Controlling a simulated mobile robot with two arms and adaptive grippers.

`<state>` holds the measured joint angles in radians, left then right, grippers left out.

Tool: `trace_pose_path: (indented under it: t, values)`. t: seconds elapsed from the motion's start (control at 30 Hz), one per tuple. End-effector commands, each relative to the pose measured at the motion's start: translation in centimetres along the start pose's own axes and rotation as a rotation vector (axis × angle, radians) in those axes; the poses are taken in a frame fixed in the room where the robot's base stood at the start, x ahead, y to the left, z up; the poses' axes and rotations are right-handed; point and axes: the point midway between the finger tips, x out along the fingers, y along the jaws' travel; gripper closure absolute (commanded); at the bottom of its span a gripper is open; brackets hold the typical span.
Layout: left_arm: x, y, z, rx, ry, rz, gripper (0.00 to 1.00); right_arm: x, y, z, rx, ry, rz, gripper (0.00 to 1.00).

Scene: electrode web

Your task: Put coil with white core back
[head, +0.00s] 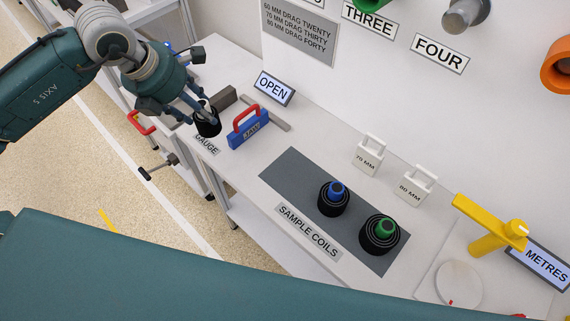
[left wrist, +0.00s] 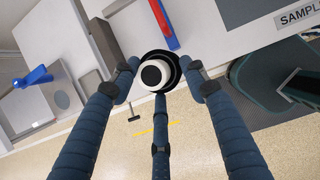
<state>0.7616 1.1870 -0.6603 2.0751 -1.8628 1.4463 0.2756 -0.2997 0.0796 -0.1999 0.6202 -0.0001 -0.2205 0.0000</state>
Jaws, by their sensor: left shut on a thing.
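My left gripper (head: 204,112) is shut on the coil with the white core (head: 208,126), a black coil held at the table's front edge by the GAUGE label. In the left wrist view the white core (left wrist: 152,76) faces the camera between the fingers (left wrist: 160,88), with the black coil around it. I cannot tell whether the coil touches the table. The grey SAMPLE COILS mat (head: 285,173) bears a blue-cored coil (head: 333,199) and a green-cored coil (head: 379,235). Its left end is bare. My right gripper is not in view.
A blue JAW block with a red handle (head: 247,132) stands right of the held coil, by a grey block (head: 225,97) and the OPEN sign (head: 274,88). White 70 MM (head: 368,156) and 80 MM (head: 415,187) blocks stand behind the mat. A yellow post (head: 490,238) stands at right.

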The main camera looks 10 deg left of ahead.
Motion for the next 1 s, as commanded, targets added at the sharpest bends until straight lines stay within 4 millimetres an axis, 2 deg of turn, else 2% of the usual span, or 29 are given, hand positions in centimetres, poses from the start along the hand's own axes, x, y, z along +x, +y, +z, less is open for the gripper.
trace_pose_path:
  t: [0.03, 0.2, 0.4, 0.5, 0.6, 0.77, 0.87, 1.0]
  values:
    - [-0.6, -2.0, 1.7, 0.050, -0.011, -0.024, 1.00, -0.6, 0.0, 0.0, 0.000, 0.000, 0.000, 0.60]
    - [-2.1, -7.9, 5.3, 0.223, -0.010, -0.085, 1.00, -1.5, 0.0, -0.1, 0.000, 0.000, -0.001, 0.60]
    - [-4.8, -14.2, 8.6, 0.426, -0.010, -0.158, 1.00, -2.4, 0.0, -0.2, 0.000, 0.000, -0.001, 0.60]
    - [-6.0, -16.7, 9.6, 0.508, -0.009, -0.187, 1.00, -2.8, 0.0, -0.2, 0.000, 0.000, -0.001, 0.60]
    - [-7.0, -18.3, 10.3, 0.569, -0.008, -0.209, 1.00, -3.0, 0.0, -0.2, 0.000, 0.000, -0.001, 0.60]
    - [-7.5, -19.6, 10.5, 0.617, -0.005, -0.228, 1.00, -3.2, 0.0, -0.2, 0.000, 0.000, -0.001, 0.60]
    - [-6.5, -19.8, 10.0, 0.622, -0.001, -0.233, 1.00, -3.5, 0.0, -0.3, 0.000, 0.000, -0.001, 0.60]
    - [-3.2, -19.8, 8.6, 0.621, 0.003, -0.235, 1.00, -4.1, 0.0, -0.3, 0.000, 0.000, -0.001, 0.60]
